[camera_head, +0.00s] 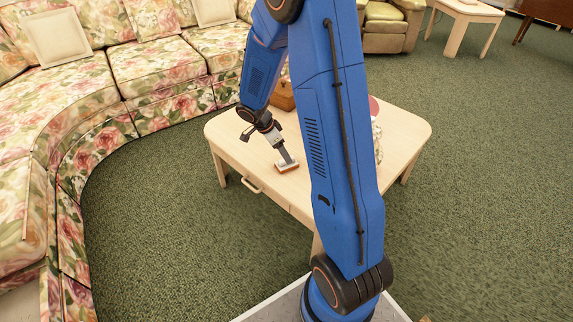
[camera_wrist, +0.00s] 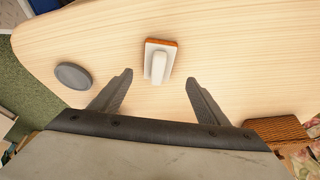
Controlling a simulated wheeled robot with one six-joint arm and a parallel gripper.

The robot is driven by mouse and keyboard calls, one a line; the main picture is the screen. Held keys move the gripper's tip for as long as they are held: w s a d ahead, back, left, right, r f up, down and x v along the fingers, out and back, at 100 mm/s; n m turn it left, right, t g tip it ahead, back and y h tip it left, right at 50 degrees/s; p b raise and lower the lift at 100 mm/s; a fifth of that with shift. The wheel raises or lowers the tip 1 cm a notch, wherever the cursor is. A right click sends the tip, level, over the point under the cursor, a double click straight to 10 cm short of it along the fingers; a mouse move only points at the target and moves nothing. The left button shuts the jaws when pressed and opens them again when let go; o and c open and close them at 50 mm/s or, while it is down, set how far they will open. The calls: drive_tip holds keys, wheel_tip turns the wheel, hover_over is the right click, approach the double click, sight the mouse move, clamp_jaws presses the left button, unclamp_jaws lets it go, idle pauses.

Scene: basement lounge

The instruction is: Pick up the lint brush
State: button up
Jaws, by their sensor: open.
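The lint brush (camera_wrist: 159,62) lies on the pale wooden table (camera_wrist: 235,45) in the wrist view. It has a white handle and body with an orange-brown edge. It also shows in the head view (camera_head: 287,166), near the table's front edge (camera_head: 240,165). My gripper (camera_wrist: 159,78) is open and empty, pointing down at the table. In the wrist view the brush's handle appears between and just ahead of the two fingertips. In the head view the fingers (camera_head: 286,156) are right over or beside the brush; the exact gap is hard to tell.
A round grey disc (camera_wrist: 73,76) lies left of the brush in the wrist view. A brown woven box (camera_wrist: 275,129) is at the right, and a brown box (camera_head: 282,95) shows behind my arm. A floral sofa (camera_head: 150,75) stands left; green carpet surrounds the table.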

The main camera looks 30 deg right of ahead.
drive_tip(key=shift+x, duration=3.05)
drive_tip(key=shift+s+a, duration=0.1)
drive_tip(key=shift+s, duration=0.1)
drive_tip(key=c, duration=1.2)
wheel_tip(320, 180, up, 28)
